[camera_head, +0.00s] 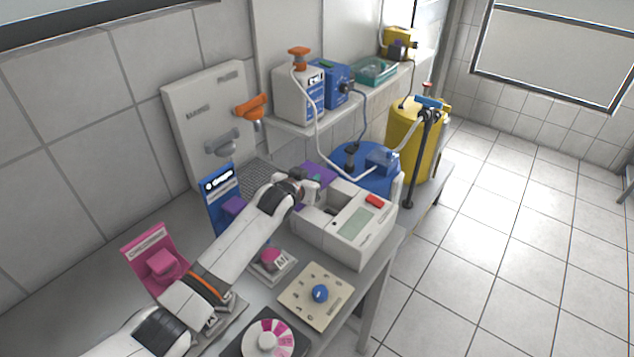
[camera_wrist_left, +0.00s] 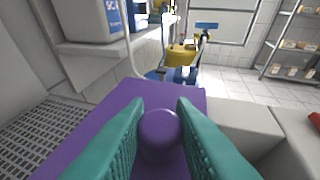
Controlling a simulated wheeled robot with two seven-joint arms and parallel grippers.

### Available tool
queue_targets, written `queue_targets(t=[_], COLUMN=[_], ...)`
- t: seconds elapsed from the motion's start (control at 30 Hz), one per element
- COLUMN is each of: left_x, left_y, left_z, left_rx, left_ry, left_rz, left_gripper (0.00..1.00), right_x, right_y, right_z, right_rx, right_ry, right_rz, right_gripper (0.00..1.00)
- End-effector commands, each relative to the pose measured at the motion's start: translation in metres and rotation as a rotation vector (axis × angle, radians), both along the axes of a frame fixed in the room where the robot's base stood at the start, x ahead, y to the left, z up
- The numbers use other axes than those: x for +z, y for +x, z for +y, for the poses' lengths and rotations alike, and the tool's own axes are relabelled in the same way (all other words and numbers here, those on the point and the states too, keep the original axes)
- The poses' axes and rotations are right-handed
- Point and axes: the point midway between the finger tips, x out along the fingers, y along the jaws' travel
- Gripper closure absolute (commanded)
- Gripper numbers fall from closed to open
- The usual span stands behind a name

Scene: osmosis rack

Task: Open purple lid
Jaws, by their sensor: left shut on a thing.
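The purple lid (camera_head: 319,172) sits on the white device (camera_head: 345,222) at the back of the bench, partly hidden behind my left gripper (camera_head: 318,183) in the head view. In the left wrist view the lid (camera_wrist_left: 118,98) is a flat purple panel that looks raised and tilted, with a round purple knob (camera_wrist_left: 160,135). My left gripper's teal fingers (camera_wrist_left: 160,130) stand on either side of the knob and are shut on it. The head view shows an open recess in the device in front of the lid. My right gripper is not in view.
A blue dial on a beige plate (camera_head: 305,306), a pink knob on a grey base (camera_head: 273,262) and a pink-white wheel (camera_head: 268,341) lie in front. A blue drum (camera_head: 345,157) and yellow drum (camera_head: 404,135) stand behind.

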Motion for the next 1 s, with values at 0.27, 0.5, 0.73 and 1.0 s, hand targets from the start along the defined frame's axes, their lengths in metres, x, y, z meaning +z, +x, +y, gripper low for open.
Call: queue_targets(t=[0.27,0.5,0.73,1.0], left_x=[0.000,0.000,0.002,0.018], left_y=[0.000,0.000,-0.008,-0.046], left_z=[-0.001,-0.001,0.001,0.015], left_rx=[-0.001,-0.001,-0.001,-0.001], left_ry=[-0.001,-0.001,0.000,-0.001], left_rz=[-0.001,-0.001,0.000,-0.002], left_gripper=[0.61,0.55,0.55,0.55], right_x=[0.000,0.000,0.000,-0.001], right_y=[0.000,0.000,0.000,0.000], right_z=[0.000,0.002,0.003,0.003], right_rx=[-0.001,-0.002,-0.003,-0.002], right_ry=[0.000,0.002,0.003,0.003], right_rz=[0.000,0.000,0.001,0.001], right_gripper=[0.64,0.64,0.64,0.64])
